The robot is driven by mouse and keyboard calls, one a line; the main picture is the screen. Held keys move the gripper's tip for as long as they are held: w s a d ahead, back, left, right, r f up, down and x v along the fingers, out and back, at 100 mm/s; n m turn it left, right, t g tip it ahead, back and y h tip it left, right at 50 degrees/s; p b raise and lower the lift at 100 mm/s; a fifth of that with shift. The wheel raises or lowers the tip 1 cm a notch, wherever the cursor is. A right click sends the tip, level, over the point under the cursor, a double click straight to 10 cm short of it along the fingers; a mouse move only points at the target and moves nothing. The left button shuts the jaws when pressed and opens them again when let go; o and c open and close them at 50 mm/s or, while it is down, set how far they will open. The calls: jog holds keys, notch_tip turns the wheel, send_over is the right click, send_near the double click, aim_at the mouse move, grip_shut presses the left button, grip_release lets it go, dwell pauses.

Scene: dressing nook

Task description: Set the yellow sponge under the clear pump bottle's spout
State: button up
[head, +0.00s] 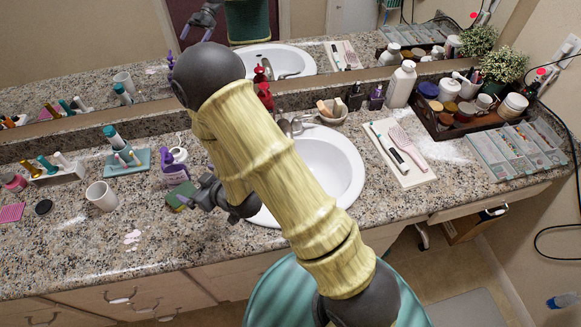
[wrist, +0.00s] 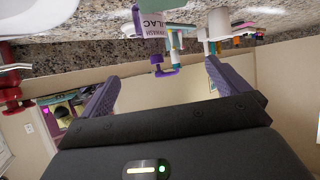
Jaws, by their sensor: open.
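The sponge (head: 182,195), dark green on top with a yellowish edge, lies on the counter left of the sink. The pump bottle (head: 173,172), with a purple and white label, stands just behind it. In the wrist view the bottle (wrist: 154,25) appears upside down, its purple pump head between my fingers in the picture. I cannot make out the sponge surely there. My gripper (head: 198,194) is open and empty, beside the sponge's right side in the head view, partly overlapping it. Its purple fingers (wrist: 163,78) are spread wide in the wrist view. Its height above the counter is unclear.
The sink (head: 335,165) lies right of my gripper, partly behind my arm. A white cup (head: 102,196) and a teal tray (head: 127,162) stand to the left. A red bottle (head: 265,97) stands behind the sink. The front left counter is mostly clear.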

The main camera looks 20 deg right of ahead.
jog(key=s+d+r+m+g+h, duration=0.1)
jog(key=d+r+m+g+h, duration=0.2)
jog(key=d, duration=0.5)
jog(key=s+d+r+m+h, duration=0.1)
jog(key=d+r+h, duration=0.2)
jog(key=d+r, duration=0.35)
jog(key=s+d+r+m+g+h, duration=0.1)
jog(key=s+d+r+m+g, duration=0.2)
jog(key=s+d, duration=0.6)
jog(key=shift+s+d+r+m+g, duration=0.35)
jog(key=shift+s+r+g, duration=0.35)
jog(key=shift+s, duration=0.35)
